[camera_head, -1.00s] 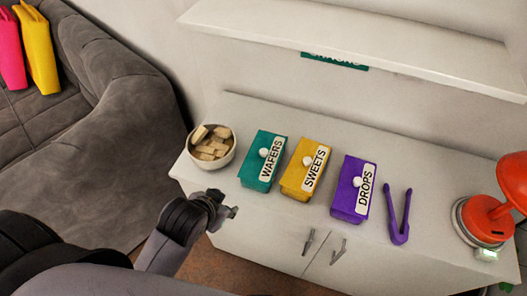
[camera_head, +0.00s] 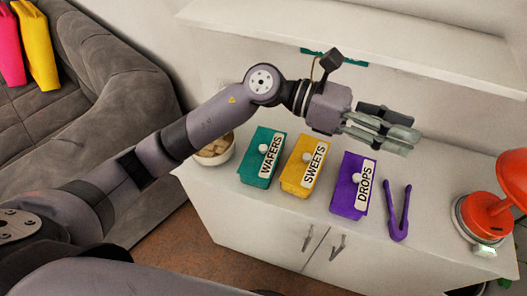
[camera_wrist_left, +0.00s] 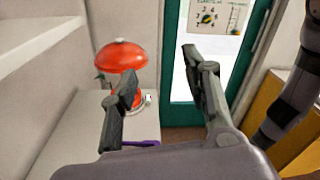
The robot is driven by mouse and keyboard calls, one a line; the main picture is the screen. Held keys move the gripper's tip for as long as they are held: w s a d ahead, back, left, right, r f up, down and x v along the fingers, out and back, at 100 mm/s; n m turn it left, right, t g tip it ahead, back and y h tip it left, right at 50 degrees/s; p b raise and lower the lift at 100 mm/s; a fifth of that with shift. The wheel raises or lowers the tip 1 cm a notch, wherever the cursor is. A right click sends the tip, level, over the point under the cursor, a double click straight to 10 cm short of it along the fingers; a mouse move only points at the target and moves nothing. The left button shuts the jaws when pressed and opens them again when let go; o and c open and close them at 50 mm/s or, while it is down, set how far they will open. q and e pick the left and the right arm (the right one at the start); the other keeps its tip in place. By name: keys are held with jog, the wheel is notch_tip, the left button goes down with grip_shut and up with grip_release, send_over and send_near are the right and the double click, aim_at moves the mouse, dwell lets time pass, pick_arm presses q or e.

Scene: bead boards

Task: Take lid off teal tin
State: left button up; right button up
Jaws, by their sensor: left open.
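The teal tin (camera_head: 258,172), labelled WAFERS, stands on the white cabinet. Its lid (camera_head: 266,147) is on, with a round white knob. My left arm reaches across the head view above the tins. My left gripper (camera_head: 412,140) is in the air above and behind the purple tin, to the right of the teal tin, and points right. Its fingers are apart and empty, as the left wrist view (camera_wrist_left: 163,85) also shows. The teal tin does not show in the wrist view. My right gripper is not in view.
A yellow SWEETS tin (camera_head: 296,182) and a purple DROPS tin (camera_head: 346,200) stand right of the teal one. Purple tongs (camera_head: 398,222) lie beyond them, then a red lamp (camera_head: 505,190). A bowl of wafers (camera_head: 226,155) is partly behind my arm. A shelf (camera_head: 380,50) hangs above.

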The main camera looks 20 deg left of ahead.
pick_arm(q)
notch_tip(320, 180, down, 5)
jog(key=w+a+m+y, duration=0.1)
jog(key=a+m+y, duration=0.15)
jog(key=y, duration=0.25)
jog(key=m+t+y, duration=0.2)
jog(key=m+y, duration=0.1)
jog(key=y, duration=1)
send_over(263, 147)
notch_tip(263, 147, down, 5)
notch_tip(263, 147, down, 11)
jog(key=p, duration=0.5)
jog(key=shift+w+d+f, duration=0.1)
jog(key=shift+w+f, duration=0.05)
jog(key=shift+f, duration=0.2)
jog(key=f+p, duration=0.2)
jog(key=f, duration=0.1)
jog(key=f+p, duration=0.1)
jog(key=shift+s+f, duration=0.15)
jog(key=shift+s, duration=0.1)
jog(key=shift+f, duration=0.3)
